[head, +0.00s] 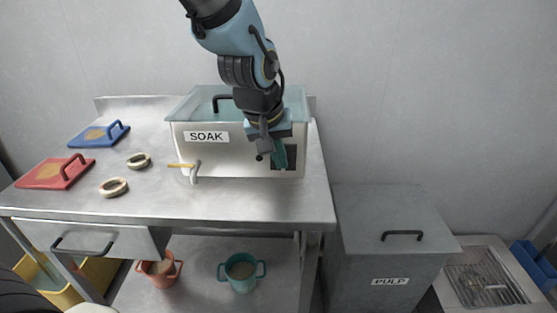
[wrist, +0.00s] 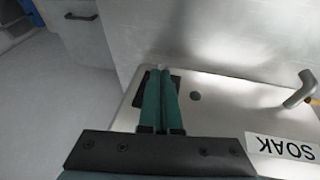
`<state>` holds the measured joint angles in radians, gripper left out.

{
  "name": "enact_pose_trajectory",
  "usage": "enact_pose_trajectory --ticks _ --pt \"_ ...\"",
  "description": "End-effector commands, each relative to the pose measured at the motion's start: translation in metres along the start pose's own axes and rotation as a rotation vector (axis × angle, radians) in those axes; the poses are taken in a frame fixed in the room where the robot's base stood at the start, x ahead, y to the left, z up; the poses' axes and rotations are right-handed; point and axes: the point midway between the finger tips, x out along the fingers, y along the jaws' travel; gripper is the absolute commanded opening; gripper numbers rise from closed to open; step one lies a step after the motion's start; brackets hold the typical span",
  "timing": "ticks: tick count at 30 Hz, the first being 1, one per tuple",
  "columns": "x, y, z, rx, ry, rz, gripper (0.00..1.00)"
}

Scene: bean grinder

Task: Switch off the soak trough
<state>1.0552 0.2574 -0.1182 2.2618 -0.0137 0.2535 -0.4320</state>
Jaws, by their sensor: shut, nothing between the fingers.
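The soak trough (head: 228,160) is a steel box with a glassy lid, standing on the steel table and labelled SOAK (head: 206,136). A tap (head: 195,173) with a yellow lever sticks out of its front. A dark panel (head: 291,154) is at the right of the front face, with a small dark round spot to its left, which also shows in the wrist view (wrist: 195,96). My gripper (head: 280,163) is in front of the dark panel. In the wrist view my gripper (wrist: 161,72) has its green fingers together and empty, covering much of the panel; contact cannot be told.
A blue board (head: 86,138), a red board (head: 45,178) and two rings (head: 114,187) lie on the table's left. A PULP bin (head: 390,245) stands to the right, lower down. Two mugs (head: 241,275) sit on the shelf below. The table's front right is clear.

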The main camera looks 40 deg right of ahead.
Motion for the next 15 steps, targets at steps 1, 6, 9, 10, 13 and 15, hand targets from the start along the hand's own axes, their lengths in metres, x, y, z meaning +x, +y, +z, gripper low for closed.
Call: enact_pose_trajectory --ticks 1,6,9,10,13,15 --pt "-0.002 0.000 -0.001 -0.002 -0.001 -0.001 0.00" --pt "-0.002 0.000 -0.002 -0.002 -0.002 -0.001 0.00" --pt "-0.003 0.000 -0.005 -0.003 -0.003 -0.001 0.00" --pt "-0.003 0.000 -0.006 -0.003 -0.003 -0.001 0.00" --pt "-0.004 0.000 -0.011 -0.004 -0.003 -0.001 0.00" --pt "-0.005 0.000 -0.014 -0.004 -0.004 -0.001 0.00"
